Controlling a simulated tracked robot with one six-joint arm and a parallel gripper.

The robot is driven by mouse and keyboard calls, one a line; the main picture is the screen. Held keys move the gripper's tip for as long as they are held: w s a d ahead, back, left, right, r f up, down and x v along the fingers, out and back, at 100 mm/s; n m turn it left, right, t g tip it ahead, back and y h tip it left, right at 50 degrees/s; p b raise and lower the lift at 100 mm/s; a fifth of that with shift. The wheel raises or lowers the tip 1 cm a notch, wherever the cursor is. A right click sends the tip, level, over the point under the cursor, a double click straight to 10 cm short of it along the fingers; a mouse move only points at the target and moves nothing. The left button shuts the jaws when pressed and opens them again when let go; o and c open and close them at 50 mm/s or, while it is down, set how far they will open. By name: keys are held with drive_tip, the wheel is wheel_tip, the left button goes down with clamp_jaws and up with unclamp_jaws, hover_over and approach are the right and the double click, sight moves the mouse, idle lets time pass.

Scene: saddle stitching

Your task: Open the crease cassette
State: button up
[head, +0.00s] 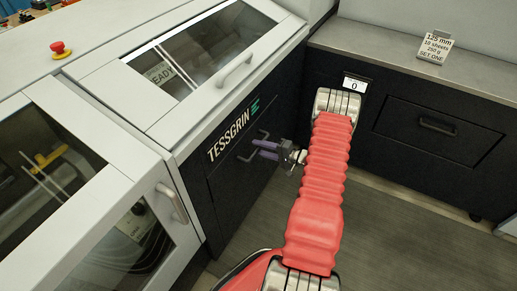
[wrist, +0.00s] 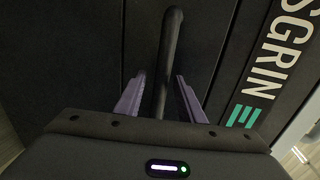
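The crease cassette appears to be the dark front panel (head: 226,172) below the TESSGRIN lettering; no label on it names it. It looks closed, flush with the machine's front. Its dark bar handle (head: 246,158) stands out from the panel, and it also shows in the wrist view (wrist: 168,50). My gripper (head: 264,149) is at the handle, with its two purple fingers apart. In the wrist view my gripper (wrist: 160,97) has one finger on each side of the bar. A gap shows on the left side; the right finger looks nearer. I cannot tell whether it touches.
A white machine with a windowed lid (head: 201,60) and a windowed door (head: 110,235) stands at left. Grey floor (head: 400,235) is clear.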

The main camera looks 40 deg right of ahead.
drive_tip(key=shift+w+a, duration=0.15)
drive_tip(key=shift+w, duration=0.2)
drive_tip(key=shift+c, duration=0.2)
drive_tip(key=shift+f, duration=0.1)
clamp_jaws()
drive_tip(key=shift+a, duration=0.3)
drive_tip(key=shift+d, duration=0.15)
drive_tip(key=shift+s+f, duration=0.1)
drive_tip(key=shift+s, duration=0.1)
